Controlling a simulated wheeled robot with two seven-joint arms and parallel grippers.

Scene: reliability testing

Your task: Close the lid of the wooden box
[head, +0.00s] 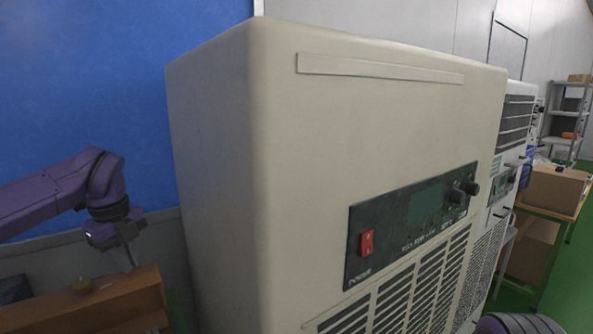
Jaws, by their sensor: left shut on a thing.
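The wooden box (100,308) is at the lower left of the head view, cut off by the bottom edge. My left gripper (131,262) reaches down from the purple left arm to the far edge of the box top. It is shut on what appears to be the lid's edge; the contact itself is small and partly hidden. The inside of the box is not visible. My right gripper is out of view.
A large beige machine (330,130) with a control panel and red switch (367,243) fills the middle, close to the box's right. A blue wall panel (90,80) stands behind. At the far right are a cardboard box (552,190) on a table and a shelf (570,105).

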